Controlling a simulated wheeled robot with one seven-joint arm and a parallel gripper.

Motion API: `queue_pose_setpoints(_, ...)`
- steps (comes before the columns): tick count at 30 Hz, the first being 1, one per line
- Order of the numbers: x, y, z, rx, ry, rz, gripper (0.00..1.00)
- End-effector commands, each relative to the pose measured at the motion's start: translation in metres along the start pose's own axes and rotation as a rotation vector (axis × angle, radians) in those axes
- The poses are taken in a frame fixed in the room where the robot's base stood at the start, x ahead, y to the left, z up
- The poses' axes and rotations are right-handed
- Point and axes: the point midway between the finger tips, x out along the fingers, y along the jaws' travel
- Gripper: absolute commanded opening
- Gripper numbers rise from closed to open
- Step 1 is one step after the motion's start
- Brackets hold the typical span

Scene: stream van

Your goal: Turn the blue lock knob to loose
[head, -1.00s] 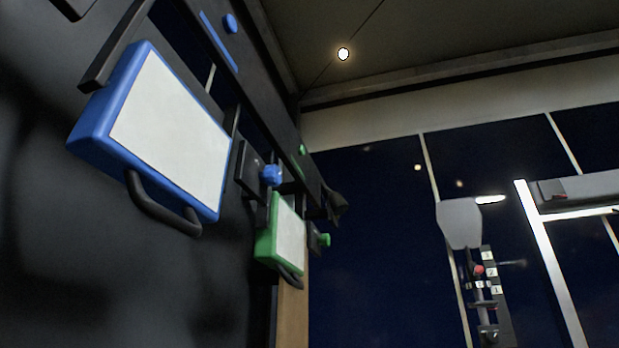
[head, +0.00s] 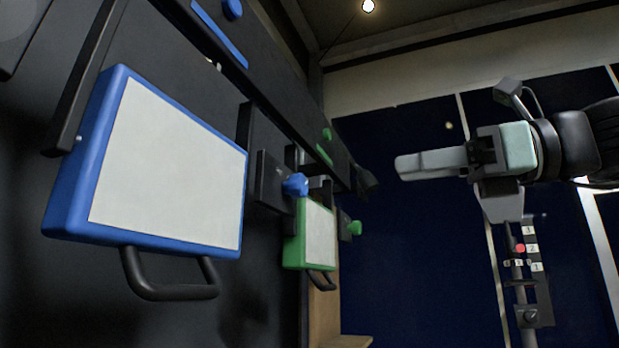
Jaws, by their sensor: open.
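The blue lock knob (head: 295,184) is a small lobed knob. It sits on a black plate (head: 270,180) on the left wall, just right of the large blue-framed white panel (head: 165,165). Its exact turn angle is too small to read. My gripper (head: 404,166) reaches in from the right with its pale finger pointing left toward the wall. It is open and empty, apart from the knob, with a clear gap to the knob's right. The fingers overlap in this view, so the space between them is hidden.
A smaller green-framed panel (head: 319,236) and a green knob (head: 355,228) are beyond the blue ones. Black handles (head: 170,290) hang under the panels. A black rail (head: 265,85) with a blue disc (head: 232,8) runs above. A labelled control strip (head: 527,260) stands at the right.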

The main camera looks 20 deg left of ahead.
Motion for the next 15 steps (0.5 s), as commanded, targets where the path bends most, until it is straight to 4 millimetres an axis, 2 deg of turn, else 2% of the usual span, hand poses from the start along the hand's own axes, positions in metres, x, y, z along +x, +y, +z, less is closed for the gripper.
queue_pose_setpoints(3,0.026,-0.001,0.003,0.003,0.000,0.005,0.52)
queue_pose_setpoints(15,0.108,0.000,0.002,0.003,0.002,0.005,0.52)
